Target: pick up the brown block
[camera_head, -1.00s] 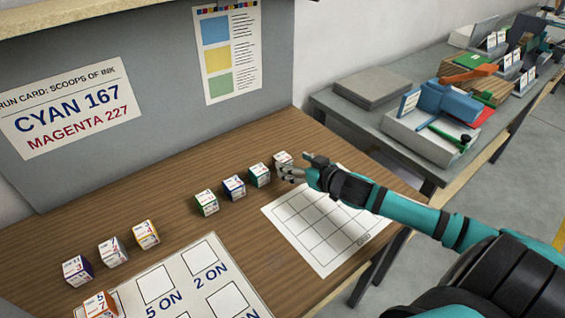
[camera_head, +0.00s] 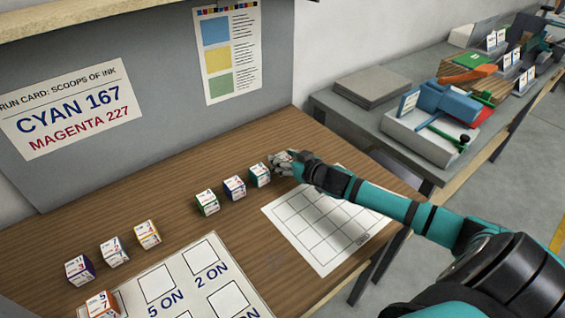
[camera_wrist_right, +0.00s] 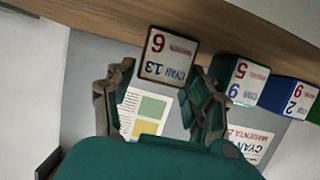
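The brown block (camera_wrist_right: 168,56) shows in the right wrist view as a white-faced cube with brown edges, marked CYAN 13 and a red 9 or 6. My right gripper (camera_wrist_right: 160,72) is open, with one finger on each side of the block's near part. I cannot tell whether the fingers touch it. In the head view my right gripper (camera_head: 279,163) is at the far right end of the back row of blocks and covers most or all of the brown block. My left gripper is in neither view.
A teal-edged block (camera_head: 259,175) stands close left of the gripper, then a blue block (camera_head: 234,188) and a green block (camera_head: 207,202). More blocks stand further left. A white grid sheet (camera_head: 318,222) lies in front. A grey panel (camera_head: 160,120) rises behind.

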